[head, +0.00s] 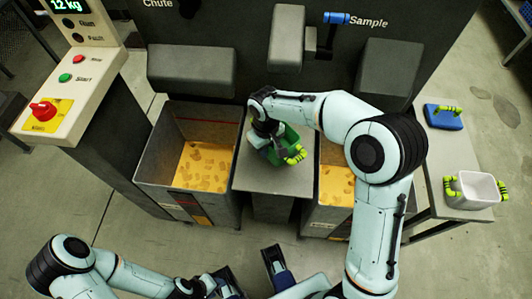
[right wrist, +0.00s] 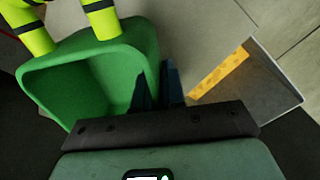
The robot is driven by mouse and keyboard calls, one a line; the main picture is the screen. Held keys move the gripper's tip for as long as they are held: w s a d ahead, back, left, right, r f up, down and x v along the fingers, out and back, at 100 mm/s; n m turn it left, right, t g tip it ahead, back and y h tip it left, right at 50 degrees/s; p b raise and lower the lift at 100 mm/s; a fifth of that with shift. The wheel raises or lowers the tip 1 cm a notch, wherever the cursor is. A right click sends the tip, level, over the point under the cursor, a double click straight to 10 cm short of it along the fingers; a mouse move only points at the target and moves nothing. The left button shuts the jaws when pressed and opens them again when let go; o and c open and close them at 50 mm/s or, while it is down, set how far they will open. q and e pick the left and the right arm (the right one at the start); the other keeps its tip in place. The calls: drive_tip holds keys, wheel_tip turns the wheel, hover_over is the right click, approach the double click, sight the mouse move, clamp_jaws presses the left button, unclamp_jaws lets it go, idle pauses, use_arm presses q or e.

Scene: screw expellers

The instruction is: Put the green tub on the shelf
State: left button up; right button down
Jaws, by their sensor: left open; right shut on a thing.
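The green tub (head: 291,139) with yellow-green handles is in the middle of the head view, over the small grey shelf (head: 262,182) between two bins. I cannot tell whether it touches the shelf. My right gripper (head: 274,143) is shut on the tub's wall. In the right wrist view the tub (right wrist: 90,82) fills the upper left, its open inside showing empty, and the dark fingers (right wrist: 160,88) are at its right wall. My left gripper (head: 250,275) is open and empty at the bottom of the head view, well away from the tub.
Grey bins with yellowish pieces stand left (head: 195,165) and right (head: 335,185) of the shelf; my right arm partly covers the right one. A side table at right holds a white tub (head: 474,190) and a blue item (head: 443,118). A control panel (head: 65,85) is at left.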

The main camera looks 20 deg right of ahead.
drive_tip(key=shift+f, duration=1.65)
drive_tip(key=shift+f+b, duration=0.15)
drive_tip(key=shift+b, duration=0.15)
drive_tip(key=c, duration=1.2)
unclamp_jaws()
wheel_tip(320, 180, up, 12)
drive_tip(key=shift+r+p, duration=0.2)
drive_tip(key=shift+p, duration=1.05)
